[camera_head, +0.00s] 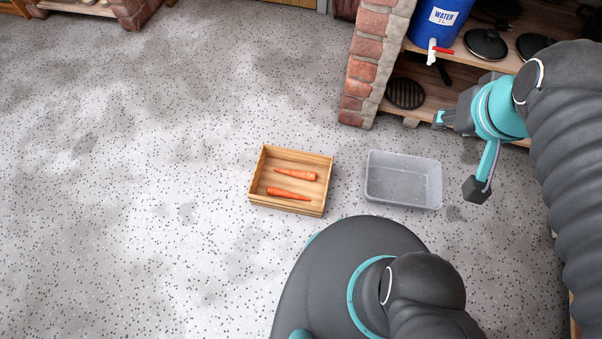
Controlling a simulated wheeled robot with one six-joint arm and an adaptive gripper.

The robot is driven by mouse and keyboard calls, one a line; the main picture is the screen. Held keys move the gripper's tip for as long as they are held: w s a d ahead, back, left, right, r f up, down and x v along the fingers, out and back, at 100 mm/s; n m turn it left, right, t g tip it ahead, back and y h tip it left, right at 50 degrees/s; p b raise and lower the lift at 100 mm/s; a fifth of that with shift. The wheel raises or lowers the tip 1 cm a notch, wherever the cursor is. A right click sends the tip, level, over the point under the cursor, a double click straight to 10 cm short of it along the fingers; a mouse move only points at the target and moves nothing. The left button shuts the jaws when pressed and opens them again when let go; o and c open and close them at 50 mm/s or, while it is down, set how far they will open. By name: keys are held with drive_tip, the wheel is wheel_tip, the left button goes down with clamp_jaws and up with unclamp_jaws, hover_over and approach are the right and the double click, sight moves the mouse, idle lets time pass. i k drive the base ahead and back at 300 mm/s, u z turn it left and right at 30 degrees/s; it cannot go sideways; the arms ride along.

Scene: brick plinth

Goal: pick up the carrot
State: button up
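Two orange carrots lie apart in a small wooden crate (262,163) on the floor, left of the middle of the view. The upper carrot (297,174) lies nearly level, and the lower carrot (288,194) lies closer to the front wall. My gripper (440,119) is at the right, by the shelf, well away from the crate and up to its right. It is small in this view, and its finger gap is not clear. I see nothing held in it.
An empty grey translucent bin (404,204) stands right of the crate. A brick plinth (370,60) and wooden shelves (432,95) with a blue water container (438,22), black lids (486,44) and a round black grate (405,93) are at upper right. Floor at left is clear.

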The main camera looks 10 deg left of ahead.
sight(307, 175)
drive_tip(key=u, duration=1.55)
drive_tip(key=k, duration=0.15)
drive_tip(key=z, duration=0.4)
